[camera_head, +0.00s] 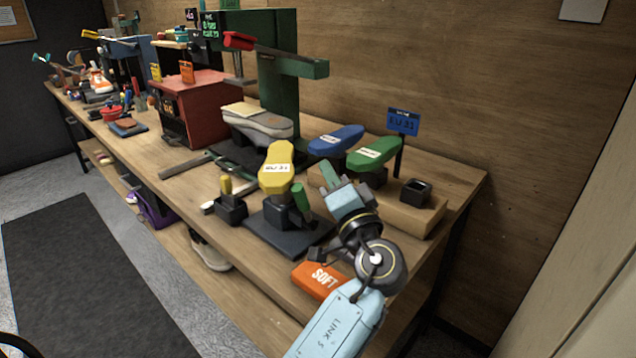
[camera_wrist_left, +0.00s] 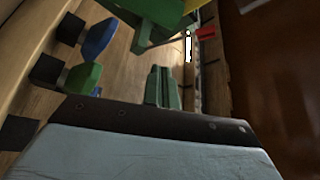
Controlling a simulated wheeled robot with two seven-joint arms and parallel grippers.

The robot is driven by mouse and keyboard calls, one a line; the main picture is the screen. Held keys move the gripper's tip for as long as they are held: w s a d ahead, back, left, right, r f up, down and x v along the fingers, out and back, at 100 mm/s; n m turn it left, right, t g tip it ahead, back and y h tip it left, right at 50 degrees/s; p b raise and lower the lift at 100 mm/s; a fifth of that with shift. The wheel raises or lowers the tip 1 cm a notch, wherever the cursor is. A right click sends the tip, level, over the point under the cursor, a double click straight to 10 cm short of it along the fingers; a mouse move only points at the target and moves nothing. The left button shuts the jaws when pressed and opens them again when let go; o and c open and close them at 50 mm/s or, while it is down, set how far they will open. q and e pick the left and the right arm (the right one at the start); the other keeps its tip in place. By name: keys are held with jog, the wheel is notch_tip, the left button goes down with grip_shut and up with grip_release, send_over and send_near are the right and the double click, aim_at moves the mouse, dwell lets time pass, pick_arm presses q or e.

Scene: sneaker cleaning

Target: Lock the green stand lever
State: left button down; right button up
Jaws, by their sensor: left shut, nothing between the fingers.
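A dark stand (camera_head: 286,233) near the table's front holds a yellow shoe form (camera_head: 277,168). A small green lever (camera_head: 301,198) stands upright at the right side of that stand. My left gripper (camera_head: 329,174) is shut and empty, above the table to the right of this lever and in front of the green shoe form (camera_head: 375,153). A gap shows between gripper and lever. In the left wrist view its closed fingers (camera_wrist_left: 163,88) show, with the green form (camera_wrist_left: 82,78) at left. My right gripper is out of view.
A blue form (camera_head: 336,139) stands behind, beside a blue sign (camera_head: 403,121). A wooden block (camera_head: 400,213) carries a small black holder (camera_head: 416,191). A green press (camera_head: 281,90), red box (camera_head: 192,105) and grey shoe (camera_head: 256,123) are farther left.

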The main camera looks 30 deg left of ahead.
pick_arm(q)
jog(key=v, duration=0.9)
jog(key=shift+s, duration=0.25)
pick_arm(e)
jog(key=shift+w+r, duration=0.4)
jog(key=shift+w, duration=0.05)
pick_arm(q)
jog(key=shift+a, duration=0.1)
